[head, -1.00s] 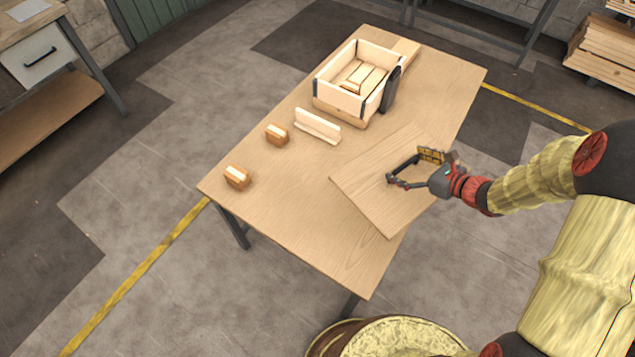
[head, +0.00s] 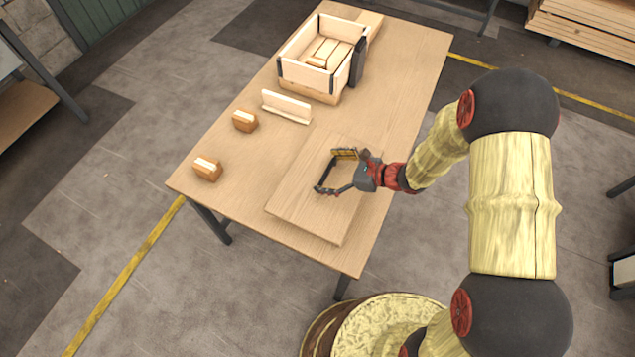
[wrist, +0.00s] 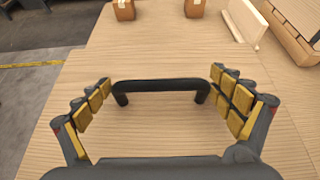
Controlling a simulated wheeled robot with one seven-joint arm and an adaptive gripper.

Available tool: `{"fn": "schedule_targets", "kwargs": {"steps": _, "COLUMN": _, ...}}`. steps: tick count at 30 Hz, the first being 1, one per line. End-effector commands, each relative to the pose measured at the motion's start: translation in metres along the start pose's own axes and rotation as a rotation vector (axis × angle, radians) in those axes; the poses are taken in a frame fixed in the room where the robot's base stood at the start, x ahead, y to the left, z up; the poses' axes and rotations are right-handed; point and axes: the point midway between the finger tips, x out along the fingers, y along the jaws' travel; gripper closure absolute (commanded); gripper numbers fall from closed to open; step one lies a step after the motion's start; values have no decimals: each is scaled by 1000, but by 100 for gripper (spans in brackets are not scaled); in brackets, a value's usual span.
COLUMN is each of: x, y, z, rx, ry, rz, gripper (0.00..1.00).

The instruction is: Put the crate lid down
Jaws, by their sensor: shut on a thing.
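The crate lid (head: 299,198) is a flat, pale wooden board with a black bar handle (wrist: 160,85). It is level over the near part of the table. I cannot tell if its underside touches the tabletop. My gripper (head: 331,172) is above the board, with its fingers at the two ends of the handle. In the wrist view the yellow-padded fingers of my gripper (wrist: 163,100) stand wide apart, shut on the handle from both ends. The open wooden crate (head: 304,77) stands at the table's far end, with wooden pieces inside.
The table (head: 405,75) has bare wood right of the crate. Two small wooden blocks (head: 245,121) (head: 207,169) lie near its left edge. An upright pale strip (head: 287,106) stands between the crate and the lid. Stacked planks (head: 585,25) are at the back right.

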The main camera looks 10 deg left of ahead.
Motion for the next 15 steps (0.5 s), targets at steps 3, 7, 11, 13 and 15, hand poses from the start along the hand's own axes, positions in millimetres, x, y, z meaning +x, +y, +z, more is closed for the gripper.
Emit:
{"fn": "schedule_targets", "kwargs": {"steps": 3, "x": 21, "y": 4, "z": -8, "rx": -3, "ry": -2, "rz": 1, "gripper": 47}}
{"fn": "schedule_targets", "kwargs": {"steps": 7, "x": 30, "y": 5, "z": -11, "rx": -2, "ry": -3, "rz": 0, "gripper": 47}}
{"fn": "schedule_targets", "kwargs": {"steps": 11, "x": 35, "y": 6, "z": -13, "rx": -2, "ry": -3, "rz": -1, "gripper": 47}}
{"fn": "schedule_targets", "kwargs": {"steps": 13, "x": 42, "y": 8, "z": -16, "rx": -2, "ry": -2, "rz": 0, "gripper": 47}}
{"fn": "schedule_targets", "kwargs": {"steps": 15, "x": 48, "y": 9, "z": -25, "rx": -1, "ry": -2, "rz": 0, "gripper": 47}}
